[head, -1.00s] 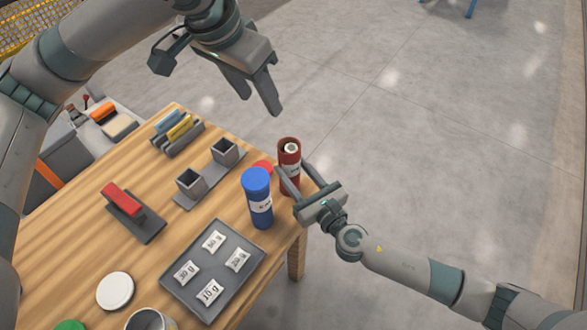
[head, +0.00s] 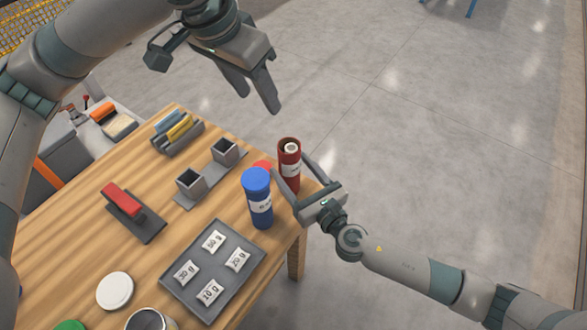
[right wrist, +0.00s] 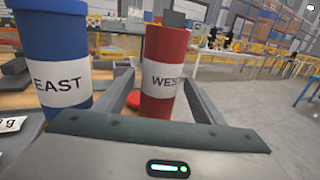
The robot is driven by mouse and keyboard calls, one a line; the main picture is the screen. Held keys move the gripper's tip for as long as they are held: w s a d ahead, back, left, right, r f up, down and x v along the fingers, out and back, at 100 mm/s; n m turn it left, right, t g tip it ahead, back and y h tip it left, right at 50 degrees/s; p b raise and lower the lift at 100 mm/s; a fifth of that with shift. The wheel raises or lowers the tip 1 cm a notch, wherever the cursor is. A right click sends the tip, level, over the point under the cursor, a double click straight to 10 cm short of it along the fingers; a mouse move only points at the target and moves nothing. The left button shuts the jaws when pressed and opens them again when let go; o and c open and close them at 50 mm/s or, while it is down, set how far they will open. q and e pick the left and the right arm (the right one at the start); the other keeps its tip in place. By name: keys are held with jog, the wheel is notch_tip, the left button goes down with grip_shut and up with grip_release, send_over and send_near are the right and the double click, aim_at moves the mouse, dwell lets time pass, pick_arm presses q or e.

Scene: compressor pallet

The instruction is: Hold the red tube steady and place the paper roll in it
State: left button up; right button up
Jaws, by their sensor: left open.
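The red tube (head: 289,178) stands upright at the table's right edge, its label partly reading "WES" in the right wrist view (right wrist: 165,55). The white paper roll (head: 291,148) shows inside the tube's open top, its end near the rim. My right gripper (head: 290,163) has its fingers on either side of the red tube. In the right wrist view, the fingers are apart, with a gap between the left finger and the tube. My left gripper (head: 260,102) is open and empty, above and to the left of the tube in the picture.
A blue tube (head: 260,207) labelled "EAST" stands close beside the red one. A red disc (head: 262,166) lies partly hidden behind it. A grey tray (head: 224,295) with labelled packets, square cups (head: 190,183) and a red-handled tool (head: 123,200) occupy the table. Floor to the right is clear.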

jog(key=v, duration=1.2)
jog(key=shift+f, duration=0.1)
dwell(0.7)
